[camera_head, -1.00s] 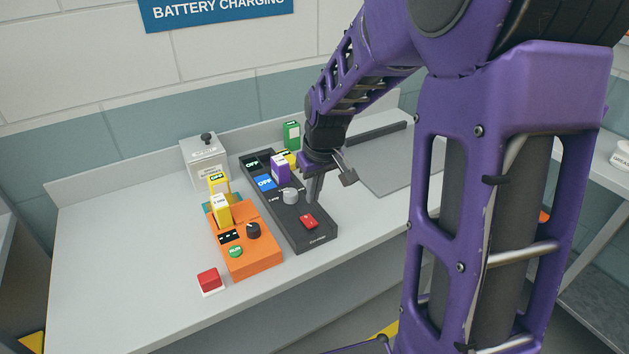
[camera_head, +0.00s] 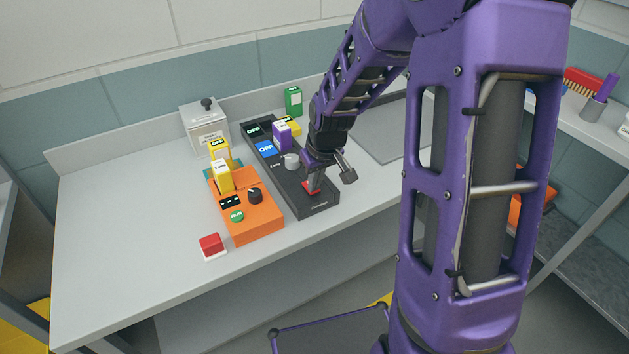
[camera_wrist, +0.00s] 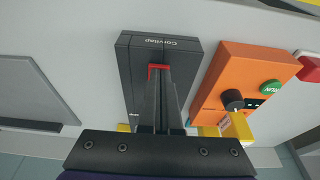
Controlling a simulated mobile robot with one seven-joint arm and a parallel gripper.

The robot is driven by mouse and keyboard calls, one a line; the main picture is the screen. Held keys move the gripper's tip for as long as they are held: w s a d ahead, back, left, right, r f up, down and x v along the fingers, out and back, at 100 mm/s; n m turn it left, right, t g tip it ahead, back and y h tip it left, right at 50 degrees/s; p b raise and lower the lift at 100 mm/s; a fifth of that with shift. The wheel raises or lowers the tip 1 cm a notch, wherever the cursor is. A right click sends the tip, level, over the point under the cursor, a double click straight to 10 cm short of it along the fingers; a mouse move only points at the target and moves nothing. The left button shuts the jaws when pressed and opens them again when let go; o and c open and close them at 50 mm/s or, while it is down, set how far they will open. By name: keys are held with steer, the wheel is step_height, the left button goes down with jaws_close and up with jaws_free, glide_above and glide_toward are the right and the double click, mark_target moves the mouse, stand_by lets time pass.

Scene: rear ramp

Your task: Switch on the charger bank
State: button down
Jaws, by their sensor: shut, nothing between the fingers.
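The charger bank is a long dark grey unit (camera_head: 318,208) on the bench, with a grey knob (camera_head: 291,161) and a red switch (camera_head: 306,186) near its front end. Two labels on it read OFF, one black and one blue (camera_head: 265,149). A purple block (camera_head: 281,135) stands in it. My gripper (camera_head: 314,188) is shut and empty, pointing down with its fingertips at the red switch. In the wrist view the fingers cover most of the switch, leaving a red edge (camera_wrist: 158,67) visible. I cannot tell whether the switch is pressed in.
An orange unit (camera_head: 255,220) with a black knob, a green button and a yellow block stands close on the left. A red button box (camera_head: 212,246) sits near the bench's front edge. A grey box (camera_head: 205,128) and green block (camera_head: 293,101) stand behind. The bench's left is clear.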

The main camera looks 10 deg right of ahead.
steer(key=shift+s+f, duration=0.1)
steer(key=shift+f, duration=0.05)
steer(key=shift+w+a+r+p, duration=0.15)
steer(key=shift+w+r+p, duration=0.2)
steer(key=shift+w, duration=0.35)
steer(key=shift+r+p, duration=0.4)
steer(key=shift+r, duration=0.15)
step_height(320, 180, up, 2)
steer(key=shift+r+p, duration=0.25)
steer(key=shift+p, duration=0.15)
steer(key=s+v, duration=0.2)
steer(key=v, duration=0.8)
steer(key=shift+s+d+f, duration=0.15)
steer(key=shift+d, duration=0.15)
